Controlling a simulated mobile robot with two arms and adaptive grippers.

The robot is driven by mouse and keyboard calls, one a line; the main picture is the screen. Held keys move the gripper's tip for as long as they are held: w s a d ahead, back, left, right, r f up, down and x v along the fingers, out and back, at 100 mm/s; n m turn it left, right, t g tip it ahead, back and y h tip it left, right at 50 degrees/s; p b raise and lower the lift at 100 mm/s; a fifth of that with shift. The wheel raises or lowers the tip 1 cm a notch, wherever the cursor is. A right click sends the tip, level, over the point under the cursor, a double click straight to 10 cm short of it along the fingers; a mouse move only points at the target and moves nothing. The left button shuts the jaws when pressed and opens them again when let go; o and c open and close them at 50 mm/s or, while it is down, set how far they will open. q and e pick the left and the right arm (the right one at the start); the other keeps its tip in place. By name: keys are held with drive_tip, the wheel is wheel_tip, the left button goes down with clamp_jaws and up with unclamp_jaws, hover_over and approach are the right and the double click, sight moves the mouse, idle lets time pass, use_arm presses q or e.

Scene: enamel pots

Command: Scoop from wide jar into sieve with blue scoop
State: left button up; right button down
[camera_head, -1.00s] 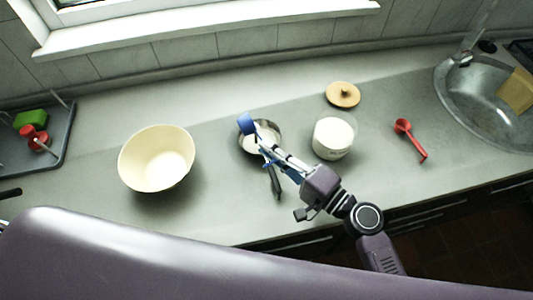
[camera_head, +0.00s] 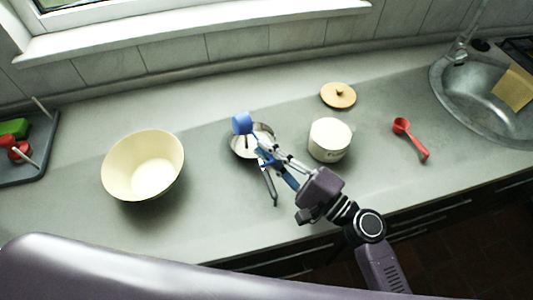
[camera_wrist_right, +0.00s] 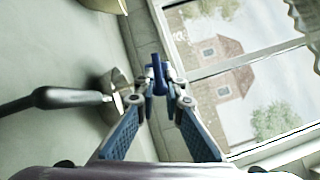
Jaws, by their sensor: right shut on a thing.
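My right gripper (camera_head: 272,157) is shut on the handle of the blue scoop (camera_head: 242,123). The scoop's cup is raised over the far-left rim of the sieve (camera_head: 238,148), a small round metal pan shape with a dark handle pointing toward the counter's front. I cannot tell what is in the cup. In the right wrist view the scoop (camera_wrist_right: 158,74) sits between my fingertips, with the sieve's side (camera_wrist_right: 112,110) to the left. The wide jar (camera_head: 330,140), white with dark lettering, stands open to the right of the sieve, apart from my gripper. My left gripper is out of view.
A wooden lid (camera_head: 338,95) lies behind the jar. A red scoop (camera_head: 410,138) lies to its right, before the sink (camera_head: 475,95). A large cream bowl (camera_head: 143,165) stands left of the sieve. A dark tray (camera_head: 45,150) with green and red items is at far left.

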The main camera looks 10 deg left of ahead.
drive_tip(key=shift+w+d+f+m+b, duration=0.1)
drive_tip(key=shift+f+m+b, duration=0.05)
drive_tip(key=shift+m+b, duration=0.45)
drive_tip(key=shift+r+n+p, duration=0.5)
drive_tip(key=shift+n+p, duration=0.1)
drive_tip(key=shift+p, duration=0.1)
drive_tip(key=n+p, duration=0.2)
drive_tip(key=shift+r+n+g+h, duration=0.3)
drive_tip(key=shift+r+n+g, duration=0.05)
drive_tip(key=shift+n+g, duration=0.05)
drive_tip(key=shift+n+p, duration=0.45)
drive_tip(key=shift+n, duration=0.05)
drive_tip(key=shift+f+h, duration=0.15)
drive_tip(key=shift+h, duration=0.15)
